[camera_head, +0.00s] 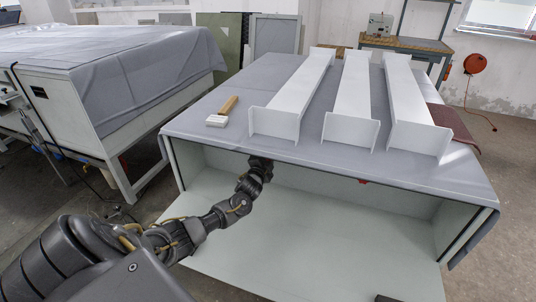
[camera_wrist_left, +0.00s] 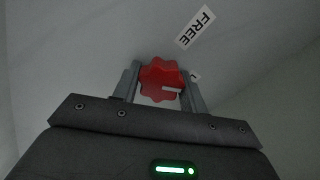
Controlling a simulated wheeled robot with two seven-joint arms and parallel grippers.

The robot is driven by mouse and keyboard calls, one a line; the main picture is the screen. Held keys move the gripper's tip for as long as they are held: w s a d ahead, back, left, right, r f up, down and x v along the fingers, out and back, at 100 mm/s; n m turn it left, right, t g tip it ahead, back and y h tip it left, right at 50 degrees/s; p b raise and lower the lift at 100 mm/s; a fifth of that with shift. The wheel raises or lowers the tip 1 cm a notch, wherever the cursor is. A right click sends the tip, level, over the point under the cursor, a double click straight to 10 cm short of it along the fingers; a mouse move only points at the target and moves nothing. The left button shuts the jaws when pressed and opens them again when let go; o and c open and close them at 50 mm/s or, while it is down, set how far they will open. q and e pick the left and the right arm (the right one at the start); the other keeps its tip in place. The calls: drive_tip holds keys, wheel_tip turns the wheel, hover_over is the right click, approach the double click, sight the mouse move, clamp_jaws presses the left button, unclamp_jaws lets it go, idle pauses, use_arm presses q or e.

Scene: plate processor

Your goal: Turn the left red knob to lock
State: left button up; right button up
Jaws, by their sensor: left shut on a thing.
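The left red knob (camera_wrist_left: 158,74) shows in the left wrist view, a lobed knob with a pale mark on its right side. My left gripper (camera_wrist_left: 160,85) has its two fingers on either side of the knob and is shut on it. A white label reading FREE (camera_wrist_left: 195,27) is on the panel above and right of the knob. In the head view my left gripper (camera_head: 260,163) reaches under the table's front edge, and the knob is mostly hidden there. A second red knob (camera_head: 362,181) shows farther right under the edge. My right gripper is not in view.
The grey-topped table (camera_head: 215,150) carries several white beams (camera_head: 292,100) and a wooden-handled brush (camera_head: 222,112). A pale panel (camera_head: 300,230) extends below the opening at the front. A draped table (camera_head: 130,75) stands at the left, with floor between.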

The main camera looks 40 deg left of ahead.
use_arm(q)
drive_tip(key=shift+m+p, duration=0.4)
drive_tip(key=shift+m, duration=0.8)
drive_tip(key=shift+f+m+p, duration=0.1)
drive_tip(key=shift+m+p, duration=0.3)
drive_tip(key=shift+m, duration=0.9)
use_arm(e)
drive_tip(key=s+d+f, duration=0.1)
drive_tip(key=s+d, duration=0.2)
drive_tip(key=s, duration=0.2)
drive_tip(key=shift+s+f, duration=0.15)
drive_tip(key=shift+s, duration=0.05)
use_arm(q)
drive_tip(key=o, duration=1)
drive_tip(key=shift+c, duration=0.2)
